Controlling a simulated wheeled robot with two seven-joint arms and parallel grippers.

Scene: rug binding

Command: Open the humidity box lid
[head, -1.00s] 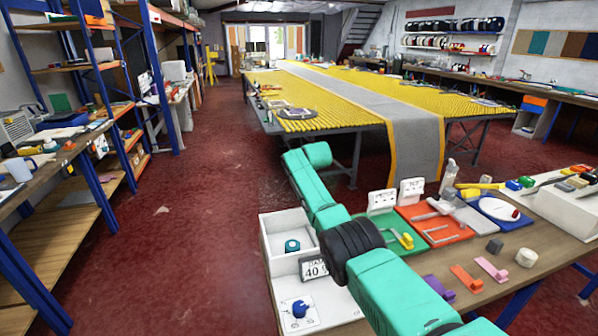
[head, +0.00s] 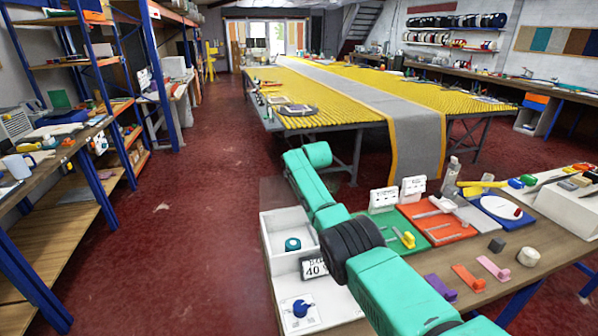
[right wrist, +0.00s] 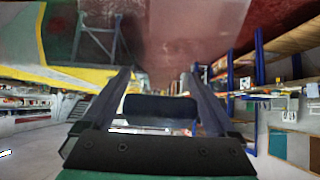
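The white humidity box (head: 268,262) stands at the left end of the near bench, with a teal round knob (head: 292,244) in its back part. A display reading 40 (head: 314,266) and a blue knob (head: 300,308) are at its front. A faint see-through panel (head: 272,193) appears to rise behind the box; I cannot tell for sure that it is the lid. My right arm crosses over the box's right side, and its gripper is hidden in the head view. In the right wrist view my right gripper (right wrist: 160,82) has its fingers wide apart, with an unclear dark bar between them. My left gripper is out of view.
On the bench right of my arm lie a green tray (head: 408,238), an orange tray (head: 436,222), a blue tray (head: 512,222) and purple, orange and pink hooks. A long table with yellow slats (head: 330,95) stands behind. The red floor on the left is clear.

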